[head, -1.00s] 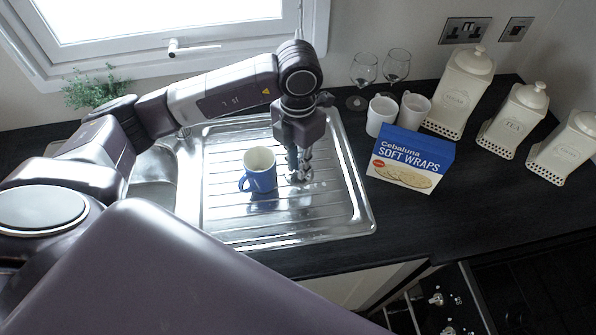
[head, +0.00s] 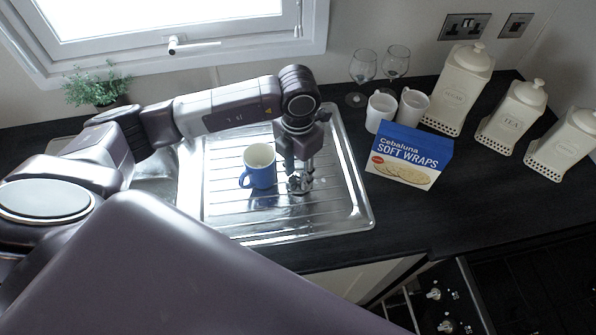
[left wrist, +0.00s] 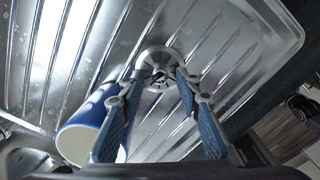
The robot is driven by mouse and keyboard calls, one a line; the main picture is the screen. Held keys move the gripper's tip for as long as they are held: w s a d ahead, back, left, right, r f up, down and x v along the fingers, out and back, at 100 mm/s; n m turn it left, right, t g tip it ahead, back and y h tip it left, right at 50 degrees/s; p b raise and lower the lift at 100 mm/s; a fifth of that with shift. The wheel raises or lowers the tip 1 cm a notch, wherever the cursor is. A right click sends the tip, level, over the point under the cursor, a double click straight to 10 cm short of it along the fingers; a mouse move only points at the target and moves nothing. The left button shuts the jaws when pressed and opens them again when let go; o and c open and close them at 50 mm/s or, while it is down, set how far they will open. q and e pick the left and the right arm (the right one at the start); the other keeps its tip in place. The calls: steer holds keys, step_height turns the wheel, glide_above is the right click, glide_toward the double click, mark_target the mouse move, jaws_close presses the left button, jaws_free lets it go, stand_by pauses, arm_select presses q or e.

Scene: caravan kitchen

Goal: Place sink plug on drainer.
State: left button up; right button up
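The sink plug (left wrist: 157,62) is a small round metal disc. In the left wrist view it lies just past my left fingertips, over the ribbed drainer (left wrist: 225,62). In the head view the plug (head: 300,186) shows as a shiny disc on the drainer (head: 340,215), right of the blue mug. My left gripper (head: 299,174) points down directly above it. In the left wrist view the gripper (left wrist: 163,76) has a clear gap between its blue-padded fingers. Whether a fingertip touches the plug's rim is hard to tell. My right gripper is not in view.
A blue mug (head: 262,178) stands on the drainer close to the left finger; it also shows in the left wrist view (left wrist: 85,125). A soft wraps box (head: 408,158), white mugs (head: 380,112), glasses and canisters (head: 510,115) stand on the worktop to the right.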

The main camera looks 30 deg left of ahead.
mark_target(298, 176)
arm_select(q)
steer(key=shift+r, duration=0.6)
step_height(298, 176, up, 11)
steer(key=b, duration=0.2)
steer(key=shift+b, duration=0.35)
